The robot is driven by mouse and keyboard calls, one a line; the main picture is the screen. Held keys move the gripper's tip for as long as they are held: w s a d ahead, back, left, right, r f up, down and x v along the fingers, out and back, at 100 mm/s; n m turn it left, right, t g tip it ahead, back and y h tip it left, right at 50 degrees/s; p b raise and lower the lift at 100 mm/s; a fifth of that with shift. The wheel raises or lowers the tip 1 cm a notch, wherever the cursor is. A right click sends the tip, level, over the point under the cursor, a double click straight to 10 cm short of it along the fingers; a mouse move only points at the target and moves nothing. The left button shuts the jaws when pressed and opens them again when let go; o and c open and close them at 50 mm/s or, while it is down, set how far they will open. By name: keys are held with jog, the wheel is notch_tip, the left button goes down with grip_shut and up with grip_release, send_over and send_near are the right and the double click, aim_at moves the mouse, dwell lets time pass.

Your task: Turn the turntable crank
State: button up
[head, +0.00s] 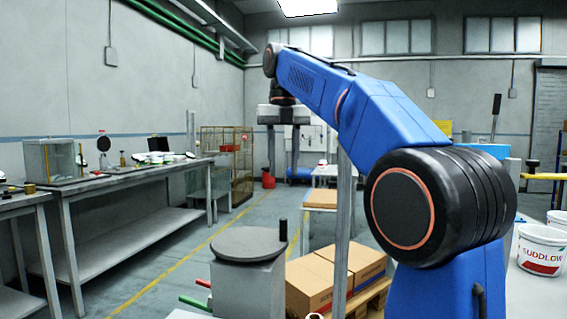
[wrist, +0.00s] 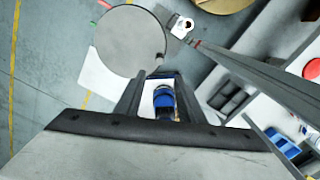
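The turntable (head: 245,243) is a flat grey disc on a grey pedestal (head: 245,288), low in the middle of the head view. Its crank handle (head: 283,230) is a short black upright peg at the disc's right edge. In the wrist view the disc (wrist: 128,40) lies below and beyond the fingertips, and a small dark part at its lower right edge looks like the handle (wrist: 159,59). My gripper (head: 283,150) points down, well above the disc, with its fingers apart and nothing between them. The fingers also show in the wrist view (wrist: 160,78).
Cardboard boxes (head: 336,275) on a pallet stand right of the pedestal, behind a thin grey post (head: 343,220). A long workbench (head: 130,172) runs along the left wall. White buckets (head: 541,250) stand at the right. The floor between bench and pedestal is mostly clear.

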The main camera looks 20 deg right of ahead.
jog(key=shift+r, duration=0.2)
jog(key=c, duration=0.4)
jog(key=shift+s+a, duration=0.2)
jog(key=shift+s, duration=0.05)
grip_shut()
jog(key=s+a+f+m+t+h, duration=0.2)
jog(key=s+a+f+m, duration=0.25)
jog(key=s, duration=0.35)
send_over(281, 245)
jog(key=s, duration=0.1)
jog(key=f, duration=0.6)
jog(key=a+f, duration=0.1)
jog(key=f, duration=0.3)
jog(key=shift+s, duration=0.2)
jog(key=shift+w+d, duration=0.45)
jog(key=shift+w, duration=0.15)
